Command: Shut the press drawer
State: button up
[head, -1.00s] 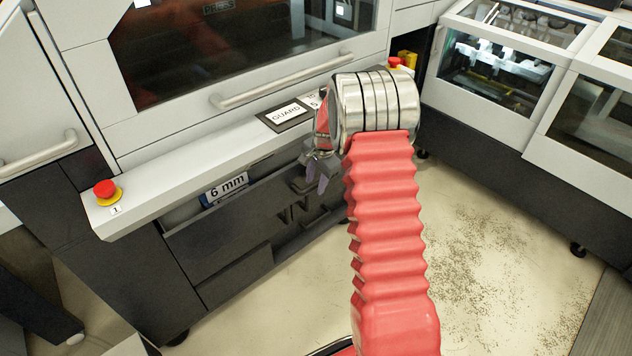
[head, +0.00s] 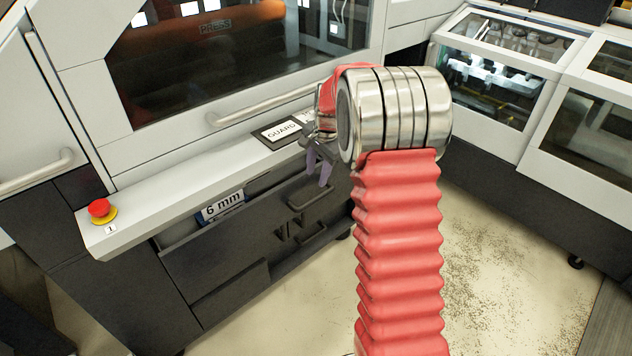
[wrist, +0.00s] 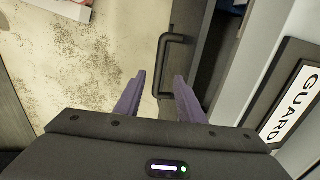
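The press drawer (head: 215,255) is a dark grey box under the pale ledge of the press. It stands partly open, with a gap behind its front where a "6 mm" label (head: 223,205) shows. Its black bar handle (head: 312,208) is at the right of the front, and also shows in the wrist view (wrist: 160,65). My gripper (head: 319,174) is above the handle in the head view. In the wrist view its two purple fingers (wrist: 160,82) are apart and empty, with the handle bar appearing between their tips. I cannot tell the depth between them.
The pale ledge (head: 165,198) overhangs the drawer, with a red stop button (head: 99,209) and a "GUARD" sign (head: 278,132). A long guard handle (head: 262,104) runs above it. Another machine (head: 540,100) stands at the right. The speckled floor (head: 500,270) between is clear.

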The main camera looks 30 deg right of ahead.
jog(key=shift+s+r, duration=0.1)
jog(key=shift+r, duration=0.4)
jog(key=s+a+r+n+t, duration=0.2)
jog(key=s+a+r+n, duration=0.5)
jog(key=s+a+r, duration=0.6)
jog(key=s+a+r+n, duration=0.1)
jog(key=s+a+n, duration=0.2)
jog(key=s, duration=0.7)
jog(key=s+a+n+t, duration=0.1)
jog(key=s+a+n, duration=0.2)
jog(key=s, duration=0.7)
jog(key=shift+s+a+r+n+h, duration=0.25)
jog(key=shift+r+n+h, duration=0.1)
jog(key=shift+n, duration=0.65)
